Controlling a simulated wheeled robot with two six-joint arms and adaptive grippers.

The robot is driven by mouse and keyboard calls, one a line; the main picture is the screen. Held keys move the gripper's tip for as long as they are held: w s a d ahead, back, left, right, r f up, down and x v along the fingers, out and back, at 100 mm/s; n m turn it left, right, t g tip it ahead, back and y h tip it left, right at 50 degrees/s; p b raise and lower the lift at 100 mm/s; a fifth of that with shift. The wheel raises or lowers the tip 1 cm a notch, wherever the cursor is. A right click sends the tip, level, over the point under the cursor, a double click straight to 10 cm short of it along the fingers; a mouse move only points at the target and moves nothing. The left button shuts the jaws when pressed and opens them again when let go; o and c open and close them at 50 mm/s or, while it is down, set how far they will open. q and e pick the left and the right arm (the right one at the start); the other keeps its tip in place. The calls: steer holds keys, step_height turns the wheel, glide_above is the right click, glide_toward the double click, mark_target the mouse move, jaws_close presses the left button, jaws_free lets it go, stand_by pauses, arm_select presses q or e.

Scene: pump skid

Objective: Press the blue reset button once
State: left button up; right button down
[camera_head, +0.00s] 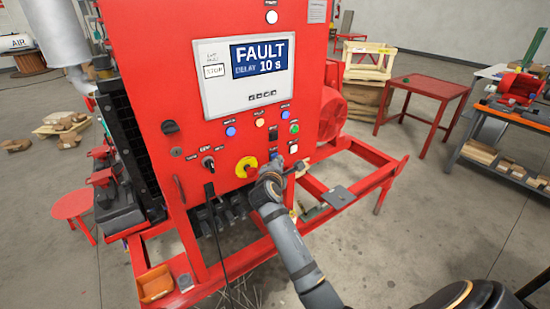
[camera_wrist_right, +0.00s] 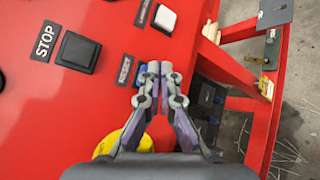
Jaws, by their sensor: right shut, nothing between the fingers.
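The blue reset button (camera_wrist_right: 139,76) shows in the right wrist view as a small blue patch beside its RESET label (camera_wrist_right: 123,70); my fingertips hide much of it. My right gripper (camera_wrist_right: 160,69) is shut and empty, its tips right at the button. I cannot tell whether they touch it. In the head view my right gripper (camera_head: 273,168) is at the lower right of the red control panel (camera_head: 215,105), and the button is largely hidden by it. The screen (camera_head: 243,75) reads FAULT, DELAY 10 s. My left gripper is not in view.
Near the tips are a black STOP button (camera_wrist_right: 77,52), a white button (camera_wrist_right: 164,18) and a yellow-ringed emergency stop (camera_head: 246,166). Other knobs and lamps sit on the panel. The red skid frame (camera_head: 370,183) extends right.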

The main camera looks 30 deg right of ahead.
steer(key=shift+w, duration=0.45)
stand_by(0.6)
steer(key=shift+s, duration=0.15)
steer(key=shift+s+p, duration=0.75)
steer(key=s+p, duration=0.2)
steer(key=s, duration=0.1)
steer(key=s+p, duration=0.1)
steer(key=s, duration=0.1)
steer(key=shift+d, duration=0.25)
steer(key=shift+f, duration=0.15)
stand_by(0.5)
